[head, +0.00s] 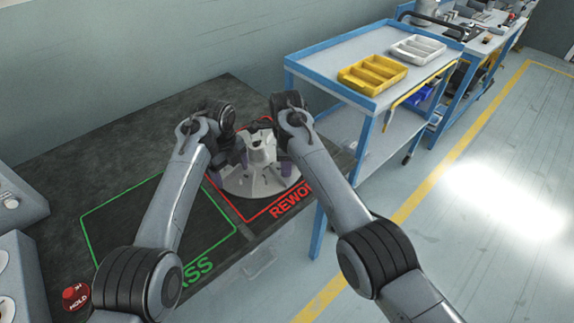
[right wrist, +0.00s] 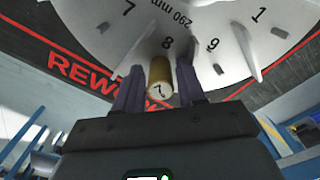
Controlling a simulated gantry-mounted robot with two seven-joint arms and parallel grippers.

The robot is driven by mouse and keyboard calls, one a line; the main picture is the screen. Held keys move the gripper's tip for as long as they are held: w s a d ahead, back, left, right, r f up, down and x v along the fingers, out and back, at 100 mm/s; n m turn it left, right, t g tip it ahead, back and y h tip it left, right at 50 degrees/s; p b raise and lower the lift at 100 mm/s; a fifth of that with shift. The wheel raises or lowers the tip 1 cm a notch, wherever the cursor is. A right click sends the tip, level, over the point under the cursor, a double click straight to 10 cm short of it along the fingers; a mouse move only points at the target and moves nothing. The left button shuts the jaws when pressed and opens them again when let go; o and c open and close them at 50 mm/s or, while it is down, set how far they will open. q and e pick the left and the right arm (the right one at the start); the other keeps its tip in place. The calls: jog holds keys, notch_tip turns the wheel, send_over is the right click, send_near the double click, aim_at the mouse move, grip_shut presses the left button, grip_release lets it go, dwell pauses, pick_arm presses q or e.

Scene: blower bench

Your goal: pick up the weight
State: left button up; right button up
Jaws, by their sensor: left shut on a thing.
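The weight (right wrist: 160,82) is a small brass-coloured cylinder with a digit on its end face, seen in the right wrist view. It is between the two dark purple fingers of my right gripper (right wrist: 160,88), close to the wheel's number 8; narrow gaps show beside it, so the fingers look open around it. In the head view my right gripper (head: 285,168) is at the right side of the white-grey blower wheel (head: 250,185), and the weight is hidden. My left gripper (head: 216,177) is shut at the wheel's left side; its grip is partly hidden by the arm.
The wheel rests in the red REWORK outline (head: 290,203) on the dark bench. The green PASS area (head: 120,215) is empty. A blue cart (head: 330,70) with a yellow tray (head: 372,75) and a grey tray (head: 418,49) stands behind right.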

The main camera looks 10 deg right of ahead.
pick_arm(q)
jog(key=shift+s+f, duration=0.1)
jog(key=shift+f, duration=0.25)
pick_arm(e)
grip_shut()
notch_tip(320, 180, up, 10)
dwell(0.4)
jog(key=shift+r, duration=0.1)
jog(key=shift+r, duration=2.1)
